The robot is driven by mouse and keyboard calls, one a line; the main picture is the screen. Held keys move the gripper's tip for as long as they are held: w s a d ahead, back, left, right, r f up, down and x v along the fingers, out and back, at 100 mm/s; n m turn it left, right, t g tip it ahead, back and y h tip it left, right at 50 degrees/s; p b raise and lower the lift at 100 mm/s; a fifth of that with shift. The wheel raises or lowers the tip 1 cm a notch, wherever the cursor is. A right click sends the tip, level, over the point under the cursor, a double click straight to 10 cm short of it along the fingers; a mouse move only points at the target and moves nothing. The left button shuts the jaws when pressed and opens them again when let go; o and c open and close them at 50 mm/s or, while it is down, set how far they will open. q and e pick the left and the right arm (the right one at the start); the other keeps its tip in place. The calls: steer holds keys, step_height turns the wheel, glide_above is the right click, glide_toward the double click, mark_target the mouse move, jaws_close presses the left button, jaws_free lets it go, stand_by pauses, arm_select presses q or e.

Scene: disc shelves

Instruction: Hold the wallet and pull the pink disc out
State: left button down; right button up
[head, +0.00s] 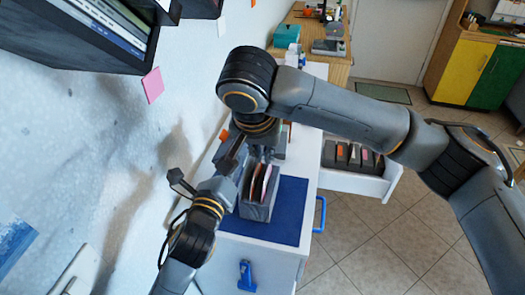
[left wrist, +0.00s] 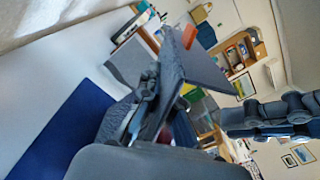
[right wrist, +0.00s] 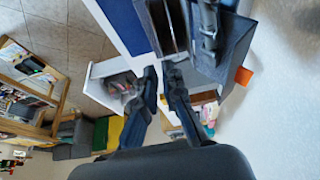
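The wallet (head: 258,211) is a grey slotted holder standing on a blue mat in the head view. The pink disc (head: 267,180) stands upright in it, with a brown disc beside it. The wallet's slotted top (right wrist: 178,25) also shows at the upper edge of the right wrist view. My right gripper (right wrist: 162,72) reaches down from above at the wallet's far end; its fingers are apart with nothing visible between them. My left gripper (head: 236,160) is at the wallet's left side; its fingertips are partly hidden, and its grip is unclear in the left wrist view.
The blue mat (head: 284,222) lies on a white cabinet top. An open drawer (head: 368,184) with several discs juts out at the right. The wall and a dark shelf (head: 100,50) bound the left side. Tiled floor is free at the lower right.

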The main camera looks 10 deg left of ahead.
mark_target(267, 174)
steer(key=x, duration=1.1)
steer(key=shift+w+f, duration=0.15)
steer(key=shift+f, duration=0.2)
jaws_close()
steer(key=shift+r, duration=5.05)
arm_select(q)
steer(key=c, duration=2)
jaws_free()
steer(key=o, duration=0.6)
steer(key=shift+c, duration=0.2)
